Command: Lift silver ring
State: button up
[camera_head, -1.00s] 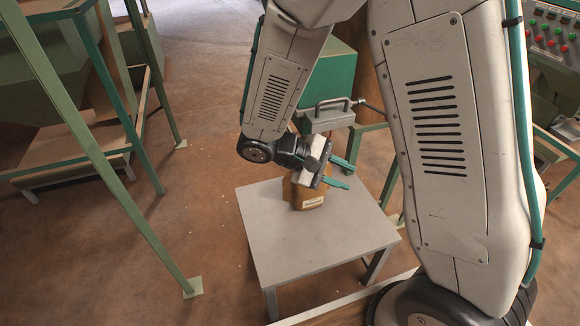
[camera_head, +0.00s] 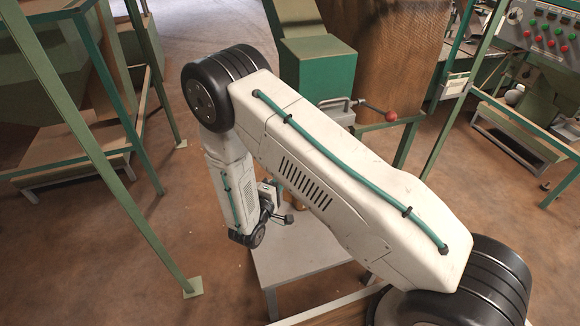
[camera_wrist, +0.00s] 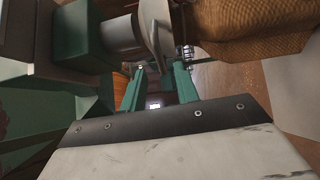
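The silver ring (camera_wrist: 154,27) shows in the wrist view as a flat metal collar at the end of a dark pipe (camera_wrist: 122,35) on a green hopper part. My gripper (camera_wrist: 159,69) is open, its two teal fingers apart with nothing seen gripped between them. The fingertips lie just below the ring in the picture; I cannot tell whether they touch it. In the head view my arm covers most of the gripper, and I cannot make out the ring there.
The head view shows a green hopper box (camera_head: 318,66), a red-knobbed lever (camera_head: 391,116) and a grey table (camera_head: 300,250) below my arm. Green posts (camera_head: 95,145) stand at the left. A brown textured thing (camera_wrist: 250,25) is close beside the ring in the wrist view.

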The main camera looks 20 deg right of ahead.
jog(key=x, duration=0.6)
jog(key=shift+w+d, duration=0.1)
jog(key=shift+d, duration=0.05)
grip_shut()
